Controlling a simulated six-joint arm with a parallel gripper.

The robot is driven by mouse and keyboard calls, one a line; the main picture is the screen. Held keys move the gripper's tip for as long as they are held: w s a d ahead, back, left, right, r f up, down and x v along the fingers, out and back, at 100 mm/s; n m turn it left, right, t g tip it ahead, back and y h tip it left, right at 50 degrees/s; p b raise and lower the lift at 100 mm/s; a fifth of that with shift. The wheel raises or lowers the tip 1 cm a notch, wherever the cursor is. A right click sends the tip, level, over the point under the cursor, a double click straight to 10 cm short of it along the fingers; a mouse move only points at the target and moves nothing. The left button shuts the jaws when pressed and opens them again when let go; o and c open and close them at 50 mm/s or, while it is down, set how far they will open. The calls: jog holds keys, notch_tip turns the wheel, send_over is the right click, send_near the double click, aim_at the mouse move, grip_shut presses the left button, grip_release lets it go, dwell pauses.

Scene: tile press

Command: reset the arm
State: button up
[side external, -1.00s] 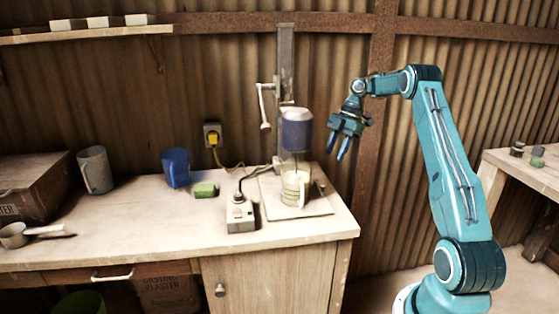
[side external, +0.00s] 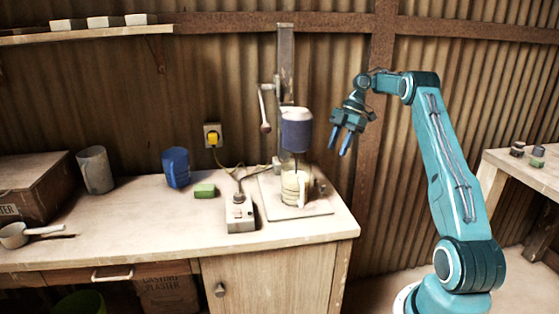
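My gripper (side external: 339,148) hangs in the air to the right of the mixing stand, above the bench's right edge. Its two blue fingers point down and stand apart with nothing visible between them. The arm's upper link rises from the lower right and bends left at the top. The gripper touches nothing that I can see.
A stand with a purple-and-white motor head (side external: 296,131) holds its shaft in a cream jug (side external: 295,187). A switch box (side external: 240,214), green block (side external: 205,190), blue jug (side external: 176,167) and grey jug (side external: 95,170) stand on the bench (side external: 130,229). Another table (side external: 525,171) is at right.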

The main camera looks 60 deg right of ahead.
jog(key=s+a+r+m+h, duration=0.1)
jog(key=a+r+m, duration=0.1)
jog(key=a+r, duration=0.55)
jog(key=s+a+r+m+h, duration=0.15)
jog(key=a+r, duration=0.25)
jog(key=a, duration=0.6)
jog(key=s+a+r+m, duration=0.1)
jog(key=a+r+m, duration=0.2)
jog(key=a+r, duration=0.35)
jog(key=s+a+f+m+t, duration=0.2)
jog(key=s+a+m, duration=0.2)
jog(key=s+a, duration=0.55)
jog(key=s+a+f+m+t+h, duration=0.1)
jog(key=s+a+f+m+t, duration=0.1)
jog(key=s+f, duration=0.4)
jog(key=shift+s+a+m, duration=0.35)
jog(key=shift+s+m, duration=0.2)
jog(key=shift+s, duration=0.45)
jog(key=shift+h, duration=0.25)
